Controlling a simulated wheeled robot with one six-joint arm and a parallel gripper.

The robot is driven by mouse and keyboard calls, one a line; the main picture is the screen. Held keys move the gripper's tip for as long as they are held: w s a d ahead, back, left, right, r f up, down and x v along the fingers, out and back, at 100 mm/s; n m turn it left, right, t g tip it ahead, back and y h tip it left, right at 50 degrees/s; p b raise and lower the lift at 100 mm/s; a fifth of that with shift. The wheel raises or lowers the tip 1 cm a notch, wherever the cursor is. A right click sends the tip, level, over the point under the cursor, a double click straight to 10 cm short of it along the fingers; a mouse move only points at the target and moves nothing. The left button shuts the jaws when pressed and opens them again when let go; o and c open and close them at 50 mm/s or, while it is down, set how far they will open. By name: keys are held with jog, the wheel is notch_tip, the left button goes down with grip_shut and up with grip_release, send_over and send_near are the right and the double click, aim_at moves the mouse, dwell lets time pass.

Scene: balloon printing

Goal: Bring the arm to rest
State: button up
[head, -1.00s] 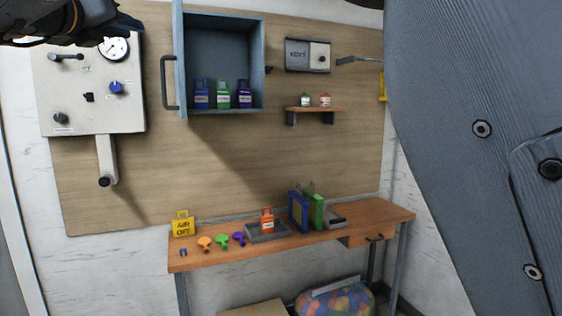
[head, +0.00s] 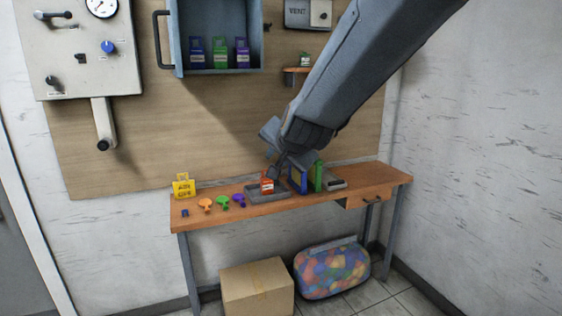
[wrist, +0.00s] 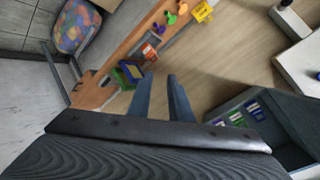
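My gripper (head: 274,160) hangs at the end of my arm, which reaches in from the upper right of the head view. It appears in front of the wall board, over the back of the workbench (head: 220,214). In the wrist view, its two fingers (wrist: 159,80) stand apart with nothing between them. An orange-red bottle (head: 267,184) stands in a grey tray (head: 258,196) on the bench, just below the gripper in the head view. The depth gap between them is hard to judge.
A control panel (head: 75,75) is at the left. A blue frame (head: 298,180) and green frame (head: 318,177) stand on the bench. A box (head: 257,288) and balloon bag (head: 333,268) are below.

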jog(key=s+d+f+n+g+h, duration=0.2)
jog(key=s+d+f+n+g, duration=0.15)
jog(key=s+d+f, duration=0.85)
jog(key=s+d+f+n+g+h, duration=0.1)
jog(key=s+d+f+n+g, duration=0.3)
jog(key=s+d+f, duration=0.75)
notch_tip(320, 180, down, 8)
jog(key=s+a+m+g+b, duration=0.1)
jog(key=a+g+b, duration=0.1)
jog(key=b, duration=0.8)
jog(key=shift+a, duration=0.45)
jog(key=shift+s+r, duration=0.1)
jog(key=shift+s, duration=0.05)
